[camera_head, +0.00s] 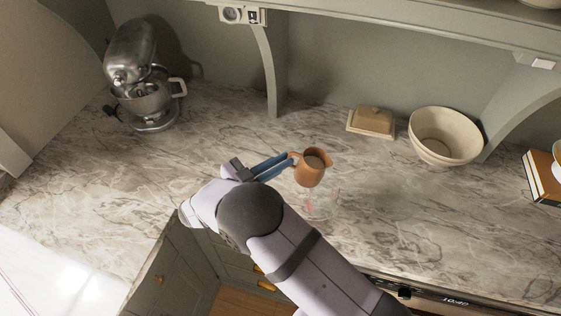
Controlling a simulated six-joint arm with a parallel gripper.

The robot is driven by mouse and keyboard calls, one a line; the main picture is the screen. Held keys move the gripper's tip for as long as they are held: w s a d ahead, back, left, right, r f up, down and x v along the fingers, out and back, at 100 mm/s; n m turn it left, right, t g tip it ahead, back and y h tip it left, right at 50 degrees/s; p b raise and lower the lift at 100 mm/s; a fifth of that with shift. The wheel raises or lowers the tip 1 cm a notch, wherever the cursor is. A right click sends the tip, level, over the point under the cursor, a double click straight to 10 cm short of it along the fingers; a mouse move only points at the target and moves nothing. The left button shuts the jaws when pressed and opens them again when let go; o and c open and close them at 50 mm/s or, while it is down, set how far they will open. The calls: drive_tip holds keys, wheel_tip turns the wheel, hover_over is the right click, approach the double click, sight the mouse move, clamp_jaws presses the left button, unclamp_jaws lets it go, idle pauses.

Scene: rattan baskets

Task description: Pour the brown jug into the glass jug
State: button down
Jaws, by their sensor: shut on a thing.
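The brown jug (311,174) is near the middle of the camera_head view, with its open mouth facing up toward the camera. It looks roughly upright, and I cannot tell a slight tilt. My gripper (288,158) has blue fingers and is shut on the jug's handle, on the jug's left side. The glass jug (322,204) is a faint clear shape with small reddish marks, just below the brown jug in the picture. Its outline is hard to make out. Whether the brown jug is raised above the counter is unclear.
A stand mixer (145,90) stands at the back left of the marble counter (90,180). A butter dish (372,121) and a cream bowl (445,136) stand at the back right, with a book (541,177) at the right edge.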

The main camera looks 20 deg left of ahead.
sight(300, 156)
drive_tip(key=shift+a+r+m+g+y+p, duration=0.1)
drive_tip(key=shift+r+m+g+y+p, duration=0.5)
drive_tip(key=shift+r+m+p, duration=0.45)
idle(1.0)
drive_tip(key=shift+d+r+m+g+y+b, duration=0.15)
drive_tip(key=shift+d+m+y, duration=0.15)
drive_tip(key=shift+m+y, duration=0.3)
drive_tip(key=shift+d+m+g+y+b, duration=0.15)
drive_tip(key=shift+d+m+y, duration=0.15)
drive_tip(key=shift+m+y, duration=0.3)
drive_tip(key=shift+d+r+m+g+y+b, duration=0.2)
drive_tip(key=shift+d+m+y+b, duration=0.5)
drive_tip(key=shift+b, duration=0.5)
drive_tip(key=shift+d+r+m+g+y+b, duration=0.15)
drive_tip(key=shift+d+m+y+b, duration=0.35)
drive_tip(key=shift+d+b, duration=0.5)
idle(2.6)
